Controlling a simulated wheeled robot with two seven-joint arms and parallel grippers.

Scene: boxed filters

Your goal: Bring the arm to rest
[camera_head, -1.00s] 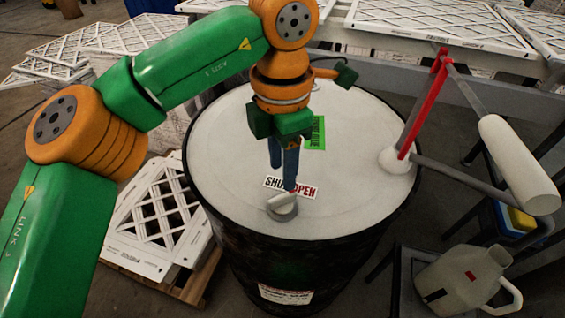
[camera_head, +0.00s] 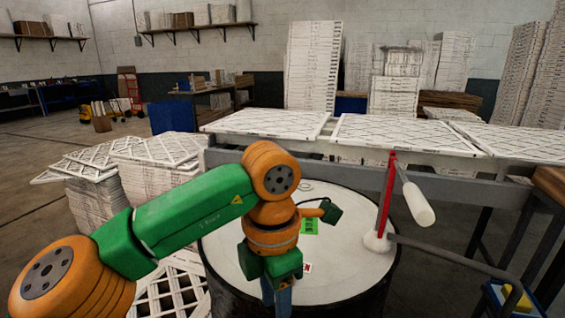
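My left arm comes in from the left with green and orange links. Its gripper (camera_head: 277,290) points down over the front of the drum lid, at the bottom edge of the camera_head view. Its blue fingers are partly cut off, so I cannot tell whether they are open or hold anything. The pale round lid (camera_head: 345,265) sits on a black drum. The lid's small knob is not visible now; only a piece of its red-and-white label (camera_head: 307,267) shows beside the gripper. My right gripper is not in view.
A red upright (camera_head: 387,195) with a white cylinder (camera_head: 418,204) rises from the lid's right side. A rail with flat filters (camera_head: 400,135) runs behind the drum. Filter stacks (camera_head: 150,185) stand at left. Floor at far left is clear.

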